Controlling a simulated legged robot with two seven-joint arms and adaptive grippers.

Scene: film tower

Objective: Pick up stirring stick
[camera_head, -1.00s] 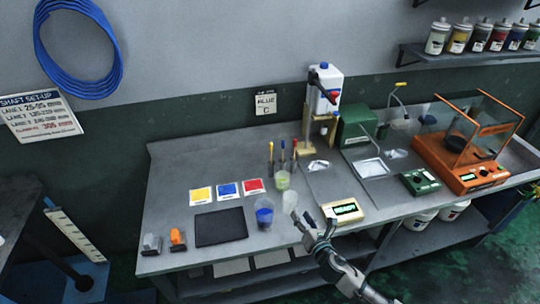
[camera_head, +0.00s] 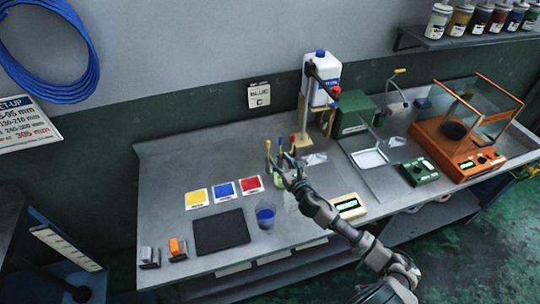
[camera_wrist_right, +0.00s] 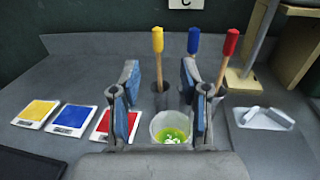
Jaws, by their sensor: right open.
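Several stirring sticks stand upright in dark holders at the back of the bench. In the right wrist view they have a yellow top (camera_wrist_right: 157,40), a blue top (camera_wrist_right: 193,40) and a red top (camera_wrist_right: 231,42). My right gripper (camera_wrist_right: 160,85) is open, its blue-padded fingers apart. The yellow-topped stick shows between the fingers, beyond them; the blue one is near the right finger. In the head view my right gripper (camera_head: 285,168) is just in front of the sticks (camera_head: 280,146) and partly covers them. My left gripper is not in view.
A clear cup with green liquid (camera_wrist_right: 170,128) stands below my right gripper. A cup with blue liquid (camera_head: 265,215) stands nearer the front. Yellow, blue and red cards (camera_head: 223,191) and a black mat (camera_head: 221,231) lie left. A wooden stand with a bottle (camera_head: 320,75) is behind.

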